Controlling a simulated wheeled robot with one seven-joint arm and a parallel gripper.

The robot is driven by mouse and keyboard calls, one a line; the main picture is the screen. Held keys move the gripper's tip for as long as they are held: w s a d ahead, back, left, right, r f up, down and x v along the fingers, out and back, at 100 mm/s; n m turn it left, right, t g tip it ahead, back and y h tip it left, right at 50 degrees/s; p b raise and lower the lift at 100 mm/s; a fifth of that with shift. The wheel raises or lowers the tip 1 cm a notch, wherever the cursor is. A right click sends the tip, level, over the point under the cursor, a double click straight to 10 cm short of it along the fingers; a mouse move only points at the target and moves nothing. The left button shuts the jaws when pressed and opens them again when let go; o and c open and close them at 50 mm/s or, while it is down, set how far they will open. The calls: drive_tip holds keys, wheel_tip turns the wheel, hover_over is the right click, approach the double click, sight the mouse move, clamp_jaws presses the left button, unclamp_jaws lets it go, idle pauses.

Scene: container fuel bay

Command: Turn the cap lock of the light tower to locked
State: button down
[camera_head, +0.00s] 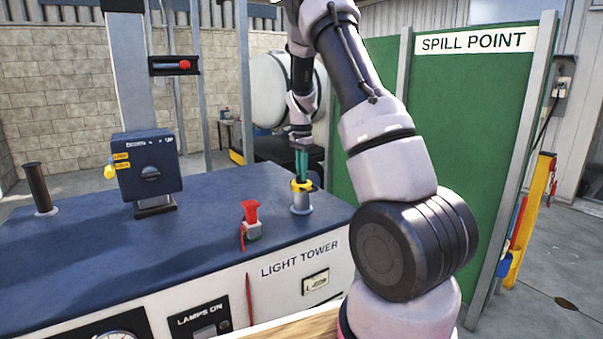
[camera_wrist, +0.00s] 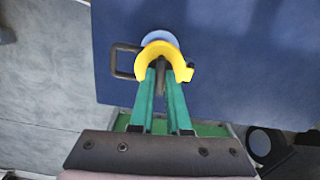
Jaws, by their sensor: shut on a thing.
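The light tower (camera_head: 190,205) is a unit with a dark blue top and a white front labelled LIGHT TOWER. Near its right end a grey filler neck (camera_head: 300,205) stands upright with a yellow cap lock (camera_head: 301,184) on it. In the wrist view the yellow cap lock (camera_wrist: 150,56) shows as a curved piece with a small tab at its right and a dark grip in its middle. My gripper (camera_head: 301,170) reaches down from above with its green fingers. In the wrist view my gripper (camera_wrist: 161,78) is shut on the dark grip of the cap lock.
A red-handled part (camera_head: 251,213) stands on the top left of the cap. A blue switch box (camera_head: 148,168) and a black upright pipe (camera_head: 39,187) are further left. A green SPILL POINT panel (camera_head: 470,140) stands behind at right.

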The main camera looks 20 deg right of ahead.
drive_tip(key=shift+m, duration=0.5)
drive_tip(key=c, duration=0.9)
unclamp_jaws()
drive_tip(key=shift+r, duration=0.1)
wheel_tip(320, 180, up, 11)
drive_tip(key=shift+f, duration=0.15)
